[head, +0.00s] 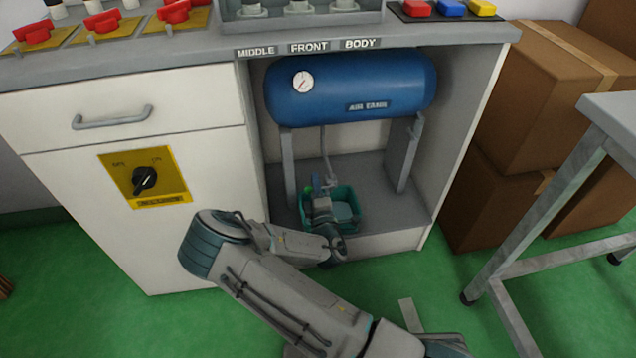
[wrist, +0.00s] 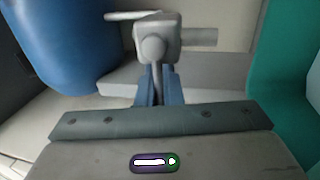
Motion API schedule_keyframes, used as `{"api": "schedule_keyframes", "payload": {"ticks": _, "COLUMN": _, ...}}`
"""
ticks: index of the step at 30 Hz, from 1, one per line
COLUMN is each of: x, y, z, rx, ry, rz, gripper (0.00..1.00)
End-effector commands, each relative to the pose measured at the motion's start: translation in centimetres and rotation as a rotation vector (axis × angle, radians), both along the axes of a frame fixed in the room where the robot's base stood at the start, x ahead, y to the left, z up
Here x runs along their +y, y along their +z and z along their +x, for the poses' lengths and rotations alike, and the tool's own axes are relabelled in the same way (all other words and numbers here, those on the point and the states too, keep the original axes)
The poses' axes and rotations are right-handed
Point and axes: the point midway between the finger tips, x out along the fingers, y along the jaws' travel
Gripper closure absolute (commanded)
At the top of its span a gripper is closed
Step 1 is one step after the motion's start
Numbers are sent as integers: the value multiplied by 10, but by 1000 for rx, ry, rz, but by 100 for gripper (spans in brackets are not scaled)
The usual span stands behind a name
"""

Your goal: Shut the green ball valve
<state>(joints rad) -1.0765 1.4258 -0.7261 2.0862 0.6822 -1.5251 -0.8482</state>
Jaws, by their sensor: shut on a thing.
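The ball valve shows as a small green spot (head: 308,190) under the blue tank in the head view, mostly hidden by my gripper (head: 317,184). In the wrist view a grey valve body (wrist: 157,40) stands ahead, with a flat bar to its left and a pipe stub to its right. My gripper's blue fingers (wrist: 158,92) are shut on a thin grey part just below that body. The fingers hide most of this part.
The blue air tank (head: 350,88) with a gauge hangs above on grey legs. A teal bin (head: 350,197) stands close beside my gripper, also in the wrist view (wrist: 280,75). The cabinet's side walls enclose the space. Cardboard boxes and a table stand right.

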Motion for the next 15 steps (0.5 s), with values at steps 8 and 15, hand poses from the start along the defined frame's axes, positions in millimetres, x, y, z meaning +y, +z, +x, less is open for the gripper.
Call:
{"api": "schedule_keyframes", "payload": {"ticks": 8, "x": 0, "y": -1, "z": 0, "rx": 1, "ry": 2, "rz": 1, "gripper": 71}}
{"api": "schedule_keyframes", "payload": {"ticks": 15, "x": -4, "y": -2, "z": -7, "rx": 3, "ry": -2, "rz": 0, "gripper": 71}}
